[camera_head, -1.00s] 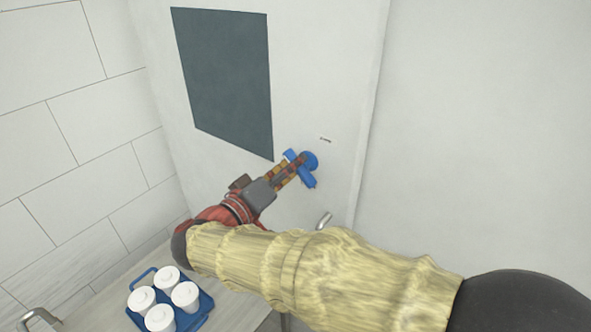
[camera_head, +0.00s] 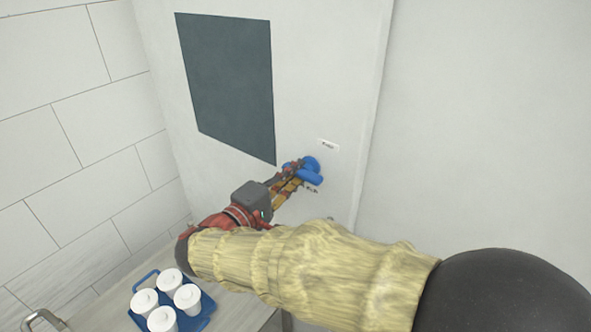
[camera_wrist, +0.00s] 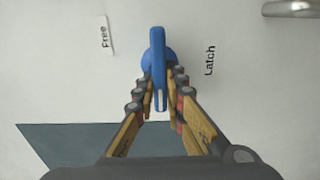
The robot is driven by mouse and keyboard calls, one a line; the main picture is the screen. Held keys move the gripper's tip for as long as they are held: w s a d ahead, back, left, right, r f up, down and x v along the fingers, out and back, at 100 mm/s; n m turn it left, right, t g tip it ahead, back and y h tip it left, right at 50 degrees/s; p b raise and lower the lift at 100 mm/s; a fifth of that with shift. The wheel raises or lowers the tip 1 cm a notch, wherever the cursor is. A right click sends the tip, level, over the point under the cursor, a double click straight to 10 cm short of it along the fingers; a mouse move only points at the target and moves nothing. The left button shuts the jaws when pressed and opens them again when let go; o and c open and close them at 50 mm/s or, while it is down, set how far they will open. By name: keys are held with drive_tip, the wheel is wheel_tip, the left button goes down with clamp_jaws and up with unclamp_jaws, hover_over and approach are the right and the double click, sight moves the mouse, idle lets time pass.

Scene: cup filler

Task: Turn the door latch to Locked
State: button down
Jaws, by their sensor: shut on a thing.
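The blue door latch (camera_head: 312,164) is a round knob with a bar across it, on the white door (camera_head: 340,80). My gripper (camera_head: 295,177) reaches it from the lower left, its fingers on either side of the bar. In the wrist view the latch bar (camera_wrist: 158,58) stands upright in the picture, with my gripper (camera_wrist: 159,88) shut around its lower part. A "Free" label (camera_wrist: 104,32) is left of the knob and a "Latch" label (camera_wrist: 210,60) is right of it. I see no label reading "Locked". My fingers hide part of the bar.
A dark panel (camera_head: 228,85) is on the door, left of the latch. A blue tray (camera_head: 198,321) with several white lidded cups (camera_head: 187,297) stands on the counter at lower left. A metal handle (camera_wrist: 290,9) shows at the wrist view's upper right.

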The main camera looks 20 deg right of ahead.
idle(0.5)
drive_tip(key=c, duration=1.8)
unclamp_jaws()
drive_tip(key=shift+c, duration=0.2)
drive_tip(key=v, duration=1.2)
